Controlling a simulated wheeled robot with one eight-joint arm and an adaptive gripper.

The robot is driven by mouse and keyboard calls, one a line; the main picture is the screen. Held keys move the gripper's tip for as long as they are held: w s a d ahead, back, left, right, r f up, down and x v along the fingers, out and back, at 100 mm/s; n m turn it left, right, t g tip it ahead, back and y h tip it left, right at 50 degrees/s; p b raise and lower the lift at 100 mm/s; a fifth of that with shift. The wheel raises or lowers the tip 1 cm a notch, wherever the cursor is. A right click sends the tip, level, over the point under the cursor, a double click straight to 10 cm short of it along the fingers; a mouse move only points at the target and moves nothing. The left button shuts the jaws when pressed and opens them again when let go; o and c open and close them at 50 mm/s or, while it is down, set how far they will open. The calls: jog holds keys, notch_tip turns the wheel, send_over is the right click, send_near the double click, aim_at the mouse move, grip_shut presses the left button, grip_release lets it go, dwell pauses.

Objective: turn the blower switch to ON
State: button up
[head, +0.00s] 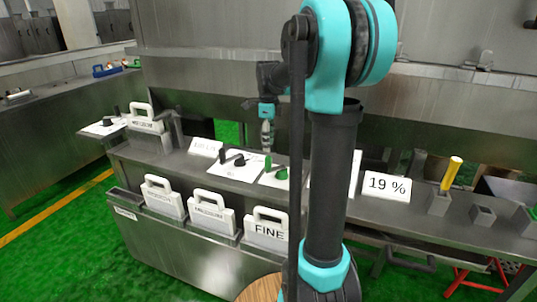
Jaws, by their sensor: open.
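The head view shows small white switch panels on the steel counter. One panel (229,172) carries a black knob with a lever (238,160). Beside it on the right, a panel (267,181) carries a green knob (281,173) and another green upright part (268,162). A third panel (92,130) with a black knob (107,121) lies at the far left. The lettering is too small to tell which is the blower switch. My gripper (266,148) points down just above the green-knob panel, open and empty; whether it touches the green part is unclear.
White handled plates, one reading FINE (268,231), hang along the counter front. A plate (146,121) stands at the left. A 19 % sign (387,187) and a yellow-handled tool (452,173) are on the right. My arm hides the middle of the counter.

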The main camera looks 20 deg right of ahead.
jog(key=shift+r, duration=1.55)
